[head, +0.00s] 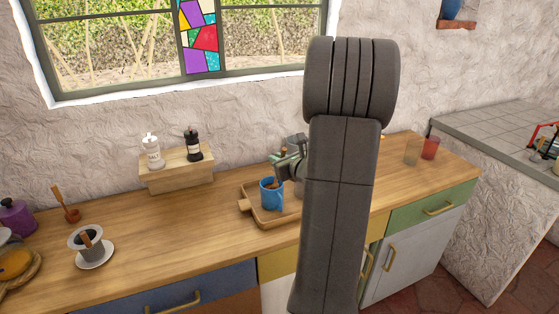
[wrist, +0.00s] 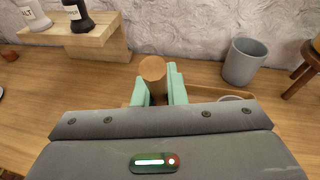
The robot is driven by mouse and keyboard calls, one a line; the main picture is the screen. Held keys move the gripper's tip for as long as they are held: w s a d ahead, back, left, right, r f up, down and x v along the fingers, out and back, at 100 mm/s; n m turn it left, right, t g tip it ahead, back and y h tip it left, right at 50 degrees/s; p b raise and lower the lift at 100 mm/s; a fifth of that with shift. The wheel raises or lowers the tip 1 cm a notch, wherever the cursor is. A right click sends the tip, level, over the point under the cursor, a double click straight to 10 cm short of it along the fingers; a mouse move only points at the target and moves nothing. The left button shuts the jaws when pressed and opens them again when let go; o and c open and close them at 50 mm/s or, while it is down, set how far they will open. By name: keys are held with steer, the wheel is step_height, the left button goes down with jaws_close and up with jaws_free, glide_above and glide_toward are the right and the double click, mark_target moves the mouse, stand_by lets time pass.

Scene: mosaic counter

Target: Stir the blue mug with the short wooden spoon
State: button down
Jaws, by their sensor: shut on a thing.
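The blue mug (head: 270,196) stands upright on a wooden tray (head: 284,220) in the head view, left of my arm. My gripper (head: 284,168) is just above and to the right of the mug's mouth. In the wrist view my gripper (wrist: 160,88) is shut on the short wooden spoon (wrist: 153,68), whose round handle end shows between the green fingers. Something brown shows at the mug's mouth. I cannot tell whether it is the spoon's lower end or the contents. The mug is hidden in the wrist view.
A grey cup (wrist: 244,62) stands behind the tray. A shelf (head: 178,172) with white and black shakers is at the back. Open counter lies between the saucer and tray.

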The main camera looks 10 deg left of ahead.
steer(key=shift+w+a+f+b, duration=0.2)
steer(key=shift+w+f+b, duration=0.1)
steer(key=shift+f+b, duration=0.5)
steer(key=shift+w+a+f+b, duration=0.2)
steer(key=shift+w+f+b, duration=0.1)
steer(key=shift+f+b, duration=0.5)
steer(key=shift+w+a+f+b, duration=0.25)
steer(key=shift+f+b, duration=0.3)
steer(key=shift+f, duration=0.5)
steer(key=shift+w, duration=0.1)
